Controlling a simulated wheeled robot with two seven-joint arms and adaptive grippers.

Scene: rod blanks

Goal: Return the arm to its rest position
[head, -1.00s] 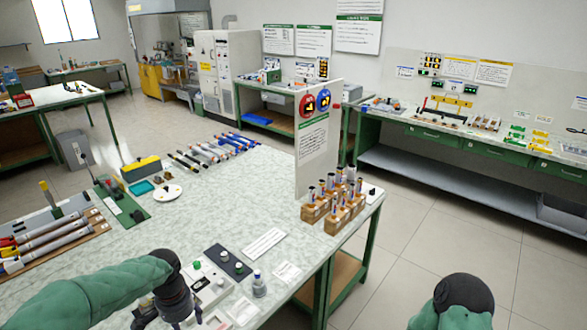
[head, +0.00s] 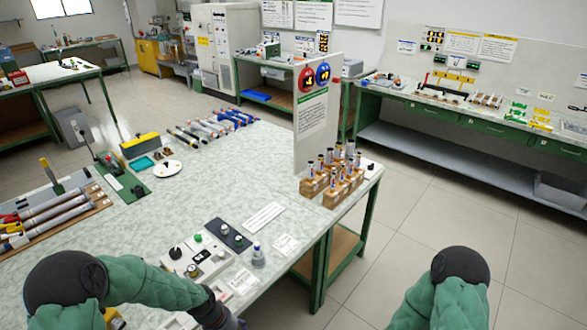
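My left arm (head: 150,283) reaches in from the lower left in its green sleeve, with a dark round elbow. It bends down to the right over the near edge of the table (head: 130,225), and its wrist runs out at the bottom edge. The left gripper's fingers are not visible. Only the upper bend of my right arm (head: 445,290) shows at the lower right, over the floor beside the table. Its gripper is out of view. Whether either gripper holds anything is hidden.
A control box with knobs (head: 197,258) and a small bottle (head: 258,257) stand close to my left forearm. Wooden blocks with upright rods (head: 332,183) sit at the table's right corner, near an upright sign panel (head: 312,125). Long rods (head: 50,215) lie at left. The right floor is clear.

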